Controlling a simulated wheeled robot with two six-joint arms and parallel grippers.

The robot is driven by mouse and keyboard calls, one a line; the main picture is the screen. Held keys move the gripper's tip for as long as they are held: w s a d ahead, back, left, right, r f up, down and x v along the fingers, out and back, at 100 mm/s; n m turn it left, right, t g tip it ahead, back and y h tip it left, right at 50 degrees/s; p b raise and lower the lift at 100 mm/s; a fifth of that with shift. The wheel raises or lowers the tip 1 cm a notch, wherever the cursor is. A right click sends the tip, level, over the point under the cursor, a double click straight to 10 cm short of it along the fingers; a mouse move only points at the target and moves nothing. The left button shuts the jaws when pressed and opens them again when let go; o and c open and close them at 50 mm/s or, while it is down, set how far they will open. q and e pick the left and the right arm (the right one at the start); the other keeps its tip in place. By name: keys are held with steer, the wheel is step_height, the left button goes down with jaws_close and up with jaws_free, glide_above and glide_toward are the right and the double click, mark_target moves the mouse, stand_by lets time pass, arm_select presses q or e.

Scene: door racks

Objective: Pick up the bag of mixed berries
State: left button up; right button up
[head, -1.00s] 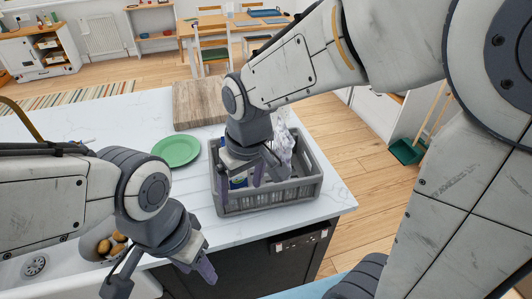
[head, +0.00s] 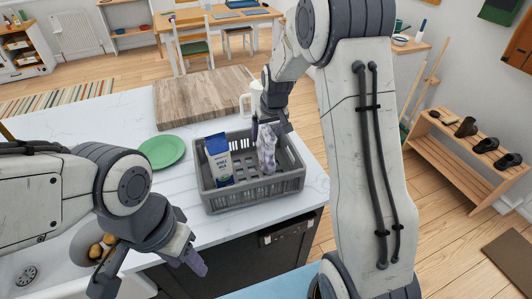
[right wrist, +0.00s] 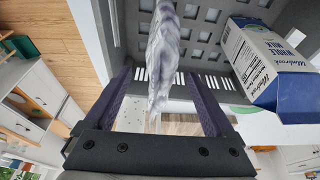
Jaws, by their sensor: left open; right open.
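The bag (head: 267,150), pale purple-grey and translucent, stands upright in the right part of the grey crate (head: 240,203) on the counter. Its print is not readable. My right gripper (head: 269,127) is open at the top of the bag. In the right wrist view the bag (right wrist: 162,60) lies in line with the gap between the two fingers of my right gripper (right wrist: 163,88), with space on both sides. My left gripper (head: 150,274) is open and empty near the sink at the lower left.
A blue and white milk carton (head: 218,160) stands in the crate left of the bag, and also shows in the right wrist view (right wrist: 268,70). A green plate (head: 162,152), a wooden board (head: 205,92) and a white mug (head: 246,104) are around the crate. Several brownish items (head: 102,247) lie in the sink.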

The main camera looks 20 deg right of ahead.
steer(key=p+x, duration=0.1)
steer(key=x, duration=0.2)
steer(key=shift+f, duration=0.2)
steer(key=shift+w+f, duration=0.15)
steer(key=shift+f, duration=0.2)
steer(key=shift+a, duration=0.1)
jaws_close()
